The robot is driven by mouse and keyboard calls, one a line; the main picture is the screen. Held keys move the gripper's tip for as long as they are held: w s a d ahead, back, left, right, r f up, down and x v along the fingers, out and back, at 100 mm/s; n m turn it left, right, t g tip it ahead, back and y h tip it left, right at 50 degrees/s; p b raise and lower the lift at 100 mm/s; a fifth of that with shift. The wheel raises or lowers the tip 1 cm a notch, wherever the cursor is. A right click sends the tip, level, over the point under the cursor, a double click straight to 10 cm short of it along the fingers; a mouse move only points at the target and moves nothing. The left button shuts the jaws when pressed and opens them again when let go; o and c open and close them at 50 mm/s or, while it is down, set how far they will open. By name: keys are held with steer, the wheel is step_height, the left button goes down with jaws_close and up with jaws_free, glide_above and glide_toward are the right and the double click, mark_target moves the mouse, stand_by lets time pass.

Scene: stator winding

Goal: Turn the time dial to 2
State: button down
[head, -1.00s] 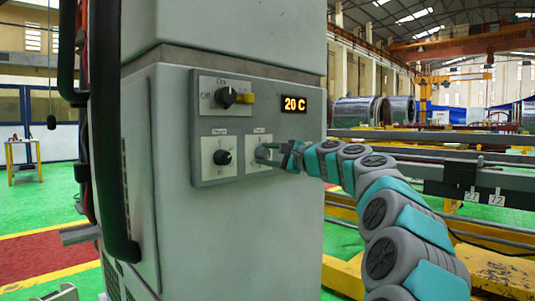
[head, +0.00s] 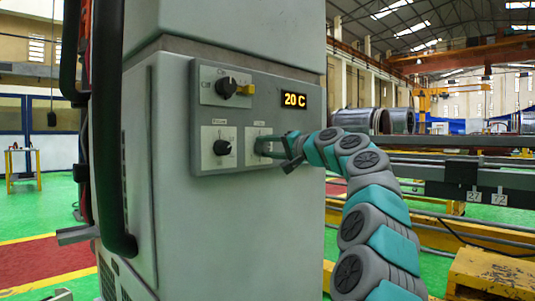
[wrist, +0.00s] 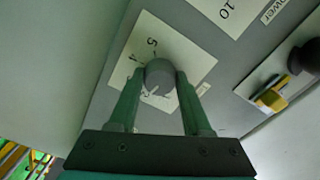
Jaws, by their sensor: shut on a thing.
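The time dial is a grey round knob (wrist: 160,74) on a pale square plate with numbers around it. In the wrist view a 5 and a 4 can be read; the marks nearest the white pointer line, at the knob's lower left, are too blurred to be sure of. My gripper (wrist: 155,85) is shut on the knob, one finger on each side. In the head view my gripper (head: 272,147) is at the lower right plate (head: 252,133) of the control panel and hides the knob there.
Left of the time dial is a plate with a black knob (head: 222,147). A black handle bar (head: 105,130) runs down the cabinet's left side.

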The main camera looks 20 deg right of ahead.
steer(key=shift+a+f+n+b, duration=0.15)
steer(key=shift+n+b, duration=0.25)
steer(key=shift+n, duration=0.7)
steer(key=shift+c, duration=1.7)
jaws_free()
steer(key=shift+s+d+r, duration=0.25)
steer(key=shift+s+d, duration=0.2)
steer(key=shift+s, duration=0.35)
steer(key=v, duration=0.6)
steer(key=shift+b, duration=0.35)
steer(key=shift+a+f, duration=0.15)
steer(key=shift+a, duration=0.05)
